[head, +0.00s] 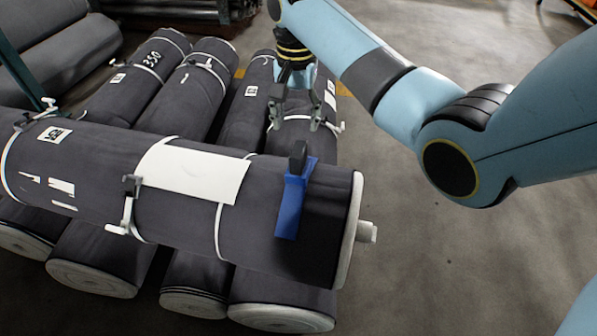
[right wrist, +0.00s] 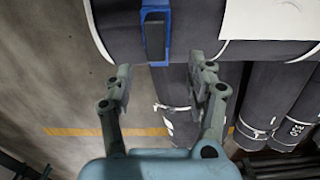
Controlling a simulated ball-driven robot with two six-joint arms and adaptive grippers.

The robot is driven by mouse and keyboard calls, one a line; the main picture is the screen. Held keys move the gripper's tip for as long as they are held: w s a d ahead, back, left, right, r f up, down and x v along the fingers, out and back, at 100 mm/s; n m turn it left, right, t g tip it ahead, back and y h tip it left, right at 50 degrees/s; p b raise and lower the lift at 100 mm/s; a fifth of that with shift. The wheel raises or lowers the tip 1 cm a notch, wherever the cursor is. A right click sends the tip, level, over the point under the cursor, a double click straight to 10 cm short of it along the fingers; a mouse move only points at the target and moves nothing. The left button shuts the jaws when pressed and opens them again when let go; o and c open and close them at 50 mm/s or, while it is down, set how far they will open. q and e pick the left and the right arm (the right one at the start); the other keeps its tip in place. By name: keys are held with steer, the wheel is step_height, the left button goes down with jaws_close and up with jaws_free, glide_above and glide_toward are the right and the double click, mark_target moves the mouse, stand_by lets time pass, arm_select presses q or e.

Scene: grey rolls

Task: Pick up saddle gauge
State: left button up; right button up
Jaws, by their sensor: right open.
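The saddle gauge is a blue curved strap with a black upright grip (head: 291,205). It sits over the right end of the top grey roll (head: 265,225). In the right wrist view the gauge (right wrist: 164,32) is at the top, with its black grip facing the camera. My right gripper (head: 296,122) is open and empty. In the head view it hangs behind the top roll, above and beyond the gauge, apart from it. In the right wrist view its fingertips (right wrist: 163,76) are spread below the gauge. My left gripper is not in view.
The top roll lies across several grey rolls (head: 190,95) with white ties. A white sheet (head: 195,170) and a grey clip (head: 131,188) are on the top roll, left of the gauge. Bare floor (head: 440,270) is at the right.

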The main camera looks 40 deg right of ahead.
mark_target(298, 148)
step_height(298, 148, down, 5)
steer(key=shift+s+r+b, duration=0.1)
steer(key=shift+b, duration=0.3)
steer(key=f, duration=0.4)
steer(key=shift+s+f+b, duration=0.3)
steer(key=shift+s+b, duration=0.1)
steer(key=shift+f, duration=0.4)
steer(key=shift+c, duration=0.2)
jaws_close()
steer(key=shift+r, duration=0.1)
